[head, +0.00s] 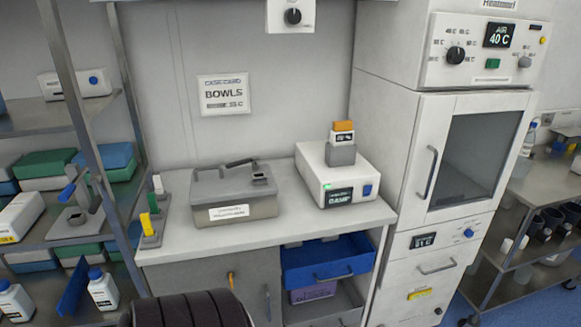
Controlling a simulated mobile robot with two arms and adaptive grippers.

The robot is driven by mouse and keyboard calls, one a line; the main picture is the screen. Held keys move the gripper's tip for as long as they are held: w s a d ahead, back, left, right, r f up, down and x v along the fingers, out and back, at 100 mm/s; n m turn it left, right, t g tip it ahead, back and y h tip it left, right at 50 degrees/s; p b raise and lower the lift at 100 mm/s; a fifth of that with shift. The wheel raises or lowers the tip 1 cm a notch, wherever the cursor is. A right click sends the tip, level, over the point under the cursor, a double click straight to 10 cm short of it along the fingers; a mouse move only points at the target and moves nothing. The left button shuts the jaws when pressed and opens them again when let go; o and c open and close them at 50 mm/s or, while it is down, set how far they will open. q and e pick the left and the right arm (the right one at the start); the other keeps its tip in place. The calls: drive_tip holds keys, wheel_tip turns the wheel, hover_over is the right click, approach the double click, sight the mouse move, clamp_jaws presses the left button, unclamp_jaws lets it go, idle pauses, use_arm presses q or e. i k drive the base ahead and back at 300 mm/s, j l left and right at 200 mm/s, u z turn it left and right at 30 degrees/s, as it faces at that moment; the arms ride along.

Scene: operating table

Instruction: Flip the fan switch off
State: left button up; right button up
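No switch in the head view carries a label that I can read as "fan". A white wall box (290,16) with a dark round knob is cut off by the top edge. The tall white cabinet's upper panel (438,64) has a black dial, a "40 C" display, a green button and a grey knob. I cannot tell which is the fan switch or its position. Neither gripper is in view.
A grey lidded box (234,195) and small stands (152,215) occupy the counter (270,240). A blue drawer (328,262) is below. A shelf rack (70,120) stands left, a cart (535,185) right. The counter's front strip is clear.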

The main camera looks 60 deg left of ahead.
sight(368, 189)
drive_tip(key=u, duration=1.7)
